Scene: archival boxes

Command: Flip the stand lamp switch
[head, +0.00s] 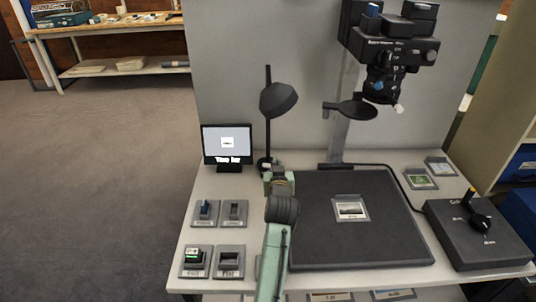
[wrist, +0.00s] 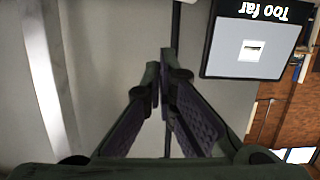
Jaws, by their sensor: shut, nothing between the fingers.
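A dark desk lamp (head: 278,98) with a thin upright pole stands at the back of the white table, its shade hanging to the right. Several switch plates lie at the table's left: a blue switch (head: 204,209), a dark switch (head: 234,211), a green-and-white switch (head: 194,255) and a dark square switch (head: 229,260). Their labels are too small to read, so I cannot tell which is the stand lamp's. My gripper (head: 265,163) is by the lamp's base, which it partly hides. In the wrist view my gripper (wrist: 166,58) is shut and empty, its fingertips together.
A monitor (head: 227,146), reading "Too far" in the wrist view (wrist: 248,45), stands left of the lamp. A dark board (head: 390,225) with a photo fills the table's middle.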

